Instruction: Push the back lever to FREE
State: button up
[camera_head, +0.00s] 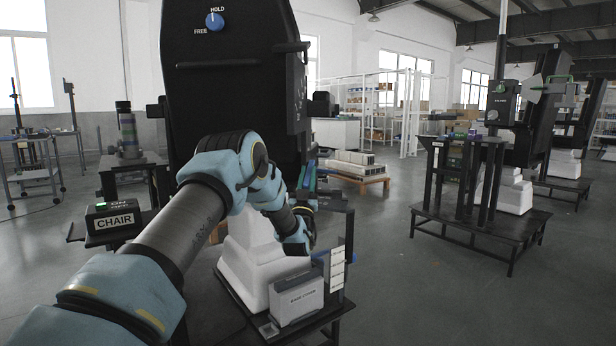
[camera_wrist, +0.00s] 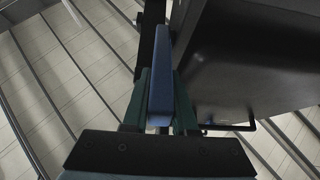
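A tall black chair back (camera_head: 230,90) stands upright in the head view. Near its top is a blue round knob (camera_head: 215,21) between the printed words HOLD and FREE; its white mark points up toward HOLD. My gripper (camera_head: 308,178) is low at the right side of the chair back, partly hidden by my arm. In the wrist view its two dark green fingers (camera_wrist: 160,100) stand on both sides of a blue bar-shaped lever (camera_wrist: 160,60) and appear to touch it. The lever's far end meets a dark post.
A box labelled CHAIR (camera_head: 114,222) is at left. A grey BASE COVER box (camera_head: 297,298) and white stepped block (camera_head: 255,250) are below my arm. Another black lift stand (camera_head: 480,215) is at right. Grey floor (camera_head: 385,260) between is clear.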

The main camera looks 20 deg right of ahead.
jog(key=o, duration=0.4)
jog(key=shift+o, duration=0.2)
jog(key=v, duration=1.1)
jog(key=shift+b, duration=0.45)
jog(key=shift+w, duration=0.1)
